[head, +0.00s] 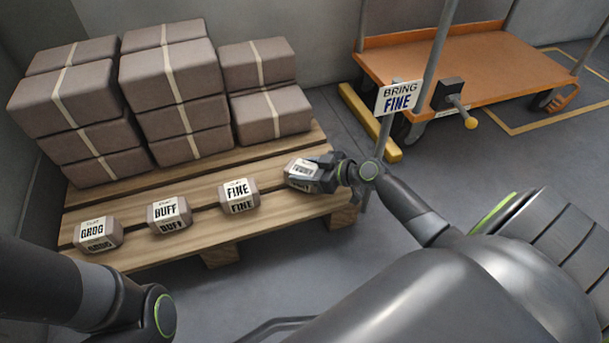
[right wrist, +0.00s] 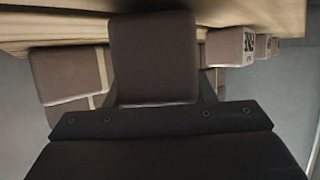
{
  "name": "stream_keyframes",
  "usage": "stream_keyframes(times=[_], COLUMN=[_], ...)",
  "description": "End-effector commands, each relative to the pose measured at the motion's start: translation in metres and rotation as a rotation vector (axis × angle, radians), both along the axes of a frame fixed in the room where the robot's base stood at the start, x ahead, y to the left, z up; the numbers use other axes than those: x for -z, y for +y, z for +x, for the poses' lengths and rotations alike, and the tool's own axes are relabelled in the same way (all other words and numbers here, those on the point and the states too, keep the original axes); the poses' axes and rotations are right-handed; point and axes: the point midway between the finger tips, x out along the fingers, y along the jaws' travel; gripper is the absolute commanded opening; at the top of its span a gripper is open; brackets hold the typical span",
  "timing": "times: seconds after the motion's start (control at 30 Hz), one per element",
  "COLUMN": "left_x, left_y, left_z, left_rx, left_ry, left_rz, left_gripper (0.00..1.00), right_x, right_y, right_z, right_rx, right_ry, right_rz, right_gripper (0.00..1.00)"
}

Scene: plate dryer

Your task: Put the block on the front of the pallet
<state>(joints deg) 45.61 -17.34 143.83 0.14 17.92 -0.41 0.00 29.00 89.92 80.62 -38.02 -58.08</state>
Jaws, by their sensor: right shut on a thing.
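The wooden pallet (head: 210,241) stands left of centre in the head view. On its front edge sit three small brown blocks with white labels: GROG (head: 97,236), DUFF (head: 169,216) and FINE (head: 239,197). My right gripper (head: 316,177) is at the pallet's right front end, shut on a fourth block (head: 299,173), whose label I cannot read. The held block also fills the upper middle of the right wrist view (right wrist: 152,58). It is right of the FINE block, and I cannot tell whether it touches the pallet. My left gripper is out of view.
Stacks of large strapped brown boxes (head: 172,75) fill the pallet's back. An orange trolley (head: 480,65) stands at the back right, with a sign reading BRING FINE (head: 398,97) in front of it. A yellow floor bar (head: 369,123) lies between trolley and pallet.

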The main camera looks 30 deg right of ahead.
Motion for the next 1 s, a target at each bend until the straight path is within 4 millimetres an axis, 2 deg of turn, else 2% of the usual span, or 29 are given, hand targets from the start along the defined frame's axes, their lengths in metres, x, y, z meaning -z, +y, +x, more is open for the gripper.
stream_keyframes(times=[0.03, 0.4, 0.43, 0.57, 0.6, 0.97, 1.0], left_x=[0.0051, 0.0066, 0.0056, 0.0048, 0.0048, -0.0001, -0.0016], left_y=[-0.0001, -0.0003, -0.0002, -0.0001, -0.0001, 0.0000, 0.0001], left_z=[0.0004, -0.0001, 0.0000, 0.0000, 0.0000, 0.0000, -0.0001], left_rx=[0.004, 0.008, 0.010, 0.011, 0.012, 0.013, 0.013], left_ry=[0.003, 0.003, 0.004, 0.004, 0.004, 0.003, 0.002], left_rz=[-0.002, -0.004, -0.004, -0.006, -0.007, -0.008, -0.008], left_gripper=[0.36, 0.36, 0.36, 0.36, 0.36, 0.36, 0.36], right_x=[0.0052, 0.0079, 0.0085, 0.0079, 0.0079, 0.0035, 0.0025], right_y=[0.0006, 0.0006, 0.0001, 0.0002, 0.0002, 0.0001, -0.0034], right_z=[0.0012, 0.0010, 0.0002, 0.0001, 0.0001, -0.0001, -0.0052], right_rx=[-0.001, -0.001, 0.000, 0.000, 0.000, 0.000, 0.001], right_ry=[-0.005, -0.005, -0.001, -0.001, -0.001, -0.001, 0.002], right_rz=[0.001, 0.001, 0.000, 0.001, 0.001, 0.001, -0.001], right_gripper=[0.06, 0.06, 0.53, 0.69, 0.72, 0.72, 0.72])
